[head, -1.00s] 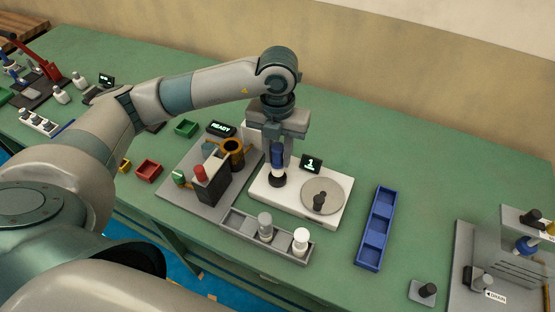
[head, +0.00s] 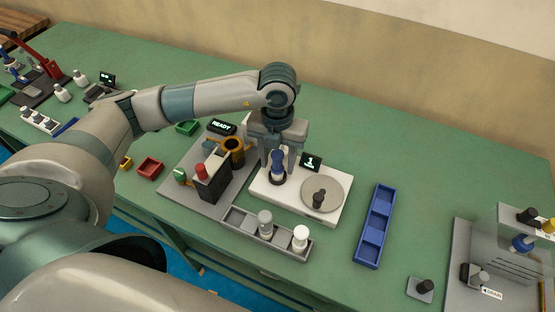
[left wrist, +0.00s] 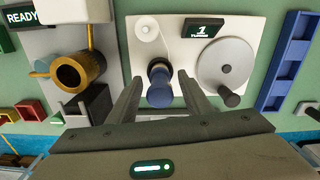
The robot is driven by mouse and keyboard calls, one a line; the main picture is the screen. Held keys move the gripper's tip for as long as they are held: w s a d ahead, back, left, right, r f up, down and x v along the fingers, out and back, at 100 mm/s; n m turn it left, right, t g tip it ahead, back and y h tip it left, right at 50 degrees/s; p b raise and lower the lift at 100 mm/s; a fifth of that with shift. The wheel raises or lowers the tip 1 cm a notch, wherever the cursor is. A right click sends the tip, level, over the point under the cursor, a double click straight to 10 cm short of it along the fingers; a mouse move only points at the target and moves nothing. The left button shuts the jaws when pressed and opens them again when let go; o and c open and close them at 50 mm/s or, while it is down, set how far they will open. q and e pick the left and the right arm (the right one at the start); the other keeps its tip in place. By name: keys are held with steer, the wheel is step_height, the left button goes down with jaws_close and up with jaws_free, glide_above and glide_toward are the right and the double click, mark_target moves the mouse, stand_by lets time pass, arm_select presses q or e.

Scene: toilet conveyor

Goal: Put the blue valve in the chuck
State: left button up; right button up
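The blue valve (head: 278,163) stands upright in the dark round chuck (head: 277,181) on the white machine base (head: 325,213). In the left wrist view the valve (left wrist: 159,94) shows between my fingers, with a visible gap on each side. My left gripper (head: 278,169) is open and reaches down around the valve without closing on it. The valve's lower end is hidden inside the dark collar, so I cannot tell how deep it sits. My right gripper is not in view.
A grey turntable (head: 322,190) with a dark knob and a small display (head: 311,162) are beside the chuck. A grey tray (head: 240,222) with grey and white pieces is in front. A READY fixture (head: 222,127) is left, a blue tray (head: 375,226) right.

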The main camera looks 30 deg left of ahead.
arm_select(q)
steer(key=shift+r, duration=0.1)
steer(key=shift+r, duration=0.3)
step_height(320, 180, up, 10)
steer(key=b, duration=0.3)
steer(key=shift+w+r, duration=0.1)
steer(key=shift+r, duration=0.7)
